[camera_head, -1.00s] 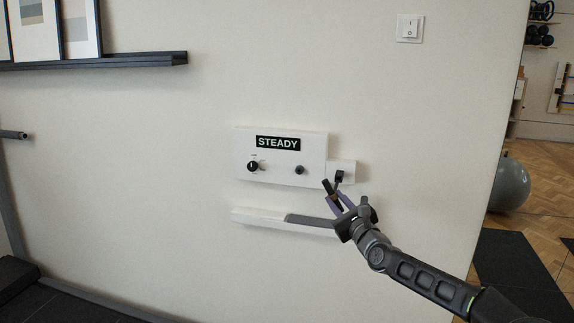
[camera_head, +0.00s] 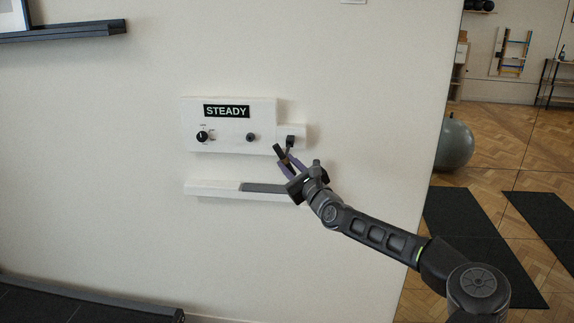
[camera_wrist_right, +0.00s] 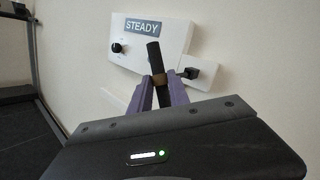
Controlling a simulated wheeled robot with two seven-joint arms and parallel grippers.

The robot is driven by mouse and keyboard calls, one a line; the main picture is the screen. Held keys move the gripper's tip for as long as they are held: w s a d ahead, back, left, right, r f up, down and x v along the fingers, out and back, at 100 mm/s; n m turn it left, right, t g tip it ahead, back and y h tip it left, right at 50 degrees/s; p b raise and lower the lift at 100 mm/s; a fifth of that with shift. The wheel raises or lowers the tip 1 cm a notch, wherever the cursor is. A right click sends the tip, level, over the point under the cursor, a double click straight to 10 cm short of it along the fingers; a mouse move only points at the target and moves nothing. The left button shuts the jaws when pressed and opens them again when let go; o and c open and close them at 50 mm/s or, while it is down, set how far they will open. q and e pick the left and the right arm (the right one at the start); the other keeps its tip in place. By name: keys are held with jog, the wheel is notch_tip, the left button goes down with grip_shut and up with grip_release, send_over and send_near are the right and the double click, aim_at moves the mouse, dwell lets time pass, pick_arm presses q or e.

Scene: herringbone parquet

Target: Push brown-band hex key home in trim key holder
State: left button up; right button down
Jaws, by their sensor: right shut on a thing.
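My right gripper (camera_head: 283,157) has purple fingers and is just below and left of a small white block at the right end of the STEADY panel. It is shut on the brown-band hex key, a dark rod (camera_wrist_right: 153,57) with a brown band (camera_wrist_right: 163,79), which stands up between the fingers in the right wrist view. The white block, apparently the trim key holder (camera_head: 301,133), carries a dark fitting (camera_head: 291,139). That fitting shows right of the band in the wrist view (camera_wrist_right: 191,72). I cannot tell whether key and fitting touch. My left gripper is out of view.
The white STEADY panel (camera_head: 228,141) has a black dial (camera_head: 202,136) and a dark round knob (camera_head: 251,137). Below it a narrow white ledge (camera_head: 211,188) with a grey inlay sticks out, close under my right gripper.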

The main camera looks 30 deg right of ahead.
dwell(0.3)
jog(key=shift+b, duration=0.5)
jog(key=shift+b, duration=0.9)
dwell(0.9)
jog(key=shift+w+d, duration=0.15)
jog(key=shift+w, duration=0.05)
dwell(0.4)
jog(key=shift+w+d, duration=0.15)
jog(key=shift+w, duration=0.1)
jog(key=shift+w+d+r+b, duration=0.1)
jog(key=shift+w+d+b, duration=0.7)
jog(key=shift+w, duration=0.2)
jog(key=shift+w+d, duration=0.2)
jog(key=shift+w, duration=0.05)
jog(key=shift+w+d+b, duration=0.35)
jog(key=shift+w+b, duration=0.05)
jog(key=shift+w, duration=0.1)
jog(key=c, duration=1.2)
grip_release()
